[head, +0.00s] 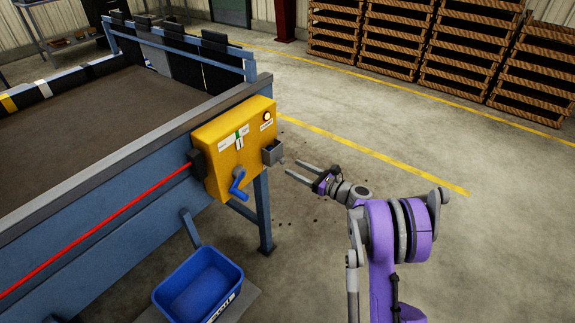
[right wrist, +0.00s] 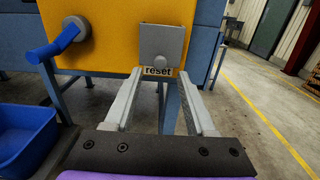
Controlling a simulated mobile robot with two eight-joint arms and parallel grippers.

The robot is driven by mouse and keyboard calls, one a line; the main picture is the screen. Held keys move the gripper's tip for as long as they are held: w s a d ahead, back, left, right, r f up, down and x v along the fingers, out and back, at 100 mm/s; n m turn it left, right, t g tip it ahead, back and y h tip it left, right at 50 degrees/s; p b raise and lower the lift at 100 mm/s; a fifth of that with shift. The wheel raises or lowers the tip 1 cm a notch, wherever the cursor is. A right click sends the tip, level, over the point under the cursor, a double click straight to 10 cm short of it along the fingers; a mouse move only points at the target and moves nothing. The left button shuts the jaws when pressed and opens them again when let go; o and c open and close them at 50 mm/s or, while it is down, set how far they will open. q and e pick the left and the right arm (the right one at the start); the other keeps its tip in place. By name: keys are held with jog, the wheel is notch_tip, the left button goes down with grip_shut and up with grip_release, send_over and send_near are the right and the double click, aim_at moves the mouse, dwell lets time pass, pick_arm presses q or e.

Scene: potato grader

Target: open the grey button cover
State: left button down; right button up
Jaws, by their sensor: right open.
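The grey button cover (head: 273,153) sits on the right part of the yellow control box (head: 232,146). In the right wrist view the cover (right wrist: 163,43) shows a flat grey front face above a "reset" label (right wrist: 158,71); no button shows behind it. My right gripper (head: 281,168) is open and empty, pointing at the box from the right. In the right wrist view its fingers (right wrist: 161,76) are spread just below the cover, one on each side of the label. I cannot tell whether they touch anything. My left gripper is not in view.
A blue crank handle (head: 238,185) juts out left of the cover. A lit round lamp (head: 267,116) is above it. A red cord (head: 95,233) runs along the blue frame. A blue bin (head: 198,285) stands below. The floor to the right is clear.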

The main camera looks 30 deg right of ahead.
aim_at(284, 163)
jog(key=shift+x, duration=1.95)
grip_shut()
